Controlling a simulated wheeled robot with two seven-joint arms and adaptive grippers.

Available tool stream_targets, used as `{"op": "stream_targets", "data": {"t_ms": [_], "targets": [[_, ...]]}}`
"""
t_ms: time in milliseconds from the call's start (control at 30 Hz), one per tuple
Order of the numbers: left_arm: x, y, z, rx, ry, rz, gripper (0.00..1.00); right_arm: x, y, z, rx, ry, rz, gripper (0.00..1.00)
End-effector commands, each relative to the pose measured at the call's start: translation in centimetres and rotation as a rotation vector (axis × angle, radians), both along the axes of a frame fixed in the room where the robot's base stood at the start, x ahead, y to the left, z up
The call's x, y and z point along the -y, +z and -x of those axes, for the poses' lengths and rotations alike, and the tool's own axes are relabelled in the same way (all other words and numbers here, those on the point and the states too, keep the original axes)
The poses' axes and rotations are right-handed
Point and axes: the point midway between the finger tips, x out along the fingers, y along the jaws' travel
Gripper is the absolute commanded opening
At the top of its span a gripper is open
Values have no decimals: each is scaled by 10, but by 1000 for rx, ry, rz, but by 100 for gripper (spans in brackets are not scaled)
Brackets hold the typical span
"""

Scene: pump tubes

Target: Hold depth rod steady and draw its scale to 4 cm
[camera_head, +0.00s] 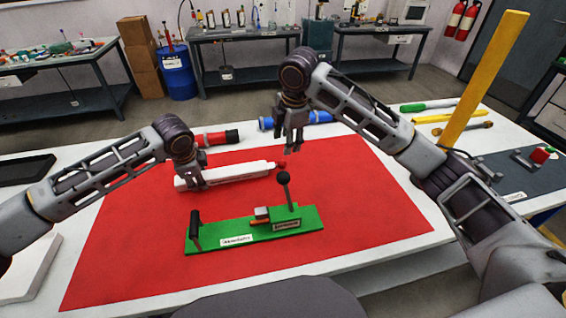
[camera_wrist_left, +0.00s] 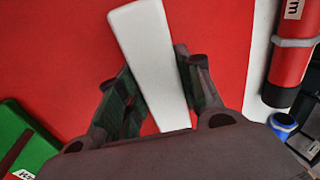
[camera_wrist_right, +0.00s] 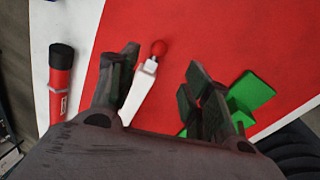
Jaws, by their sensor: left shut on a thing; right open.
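The depth rod is a long white body (camera_head: 235,173) with a red knob (camera_head: 281,164) at its right end. It lies on the red mat (camera_head: 150,245). My left gripper (camera_head: 190,182) is shut on the white body near its left end, and the left wrist view shows the body (camera_wrist_left: 145,40) between the fingers. My right gripper (camera_head: 291,148) is open and empty above the knob end. In the right wrist view the red knob (camera_wrist_right: 159,48) shows between the spread fingers, apart from them. No scale marks can be made out.
A green base (camera_head: 290,241) with an upright black-knobbed lever (camera_head: 284,180) stands in front of the rod. A red cylinder (camera_head: 216,138) and a blue one (camera_head: 295,120) lie behind it. A yellow post (camera_head: 485,75) stands at right. The mat's front left is clear.

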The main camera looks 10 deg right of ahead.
Motion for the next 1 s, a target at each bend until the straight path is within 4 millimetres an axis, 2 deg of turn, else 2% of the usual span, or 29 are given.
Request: {"op": "stream_targets", "data": {"t_ms": [267,1000], "targets": [[0,-1,0,-1,0,-1,5,0,-15,-3,-2,-1,0,49],[0,-1,0,-1,0,-1,5,-5,-103,-23,-2,-1,-1,49]]}}
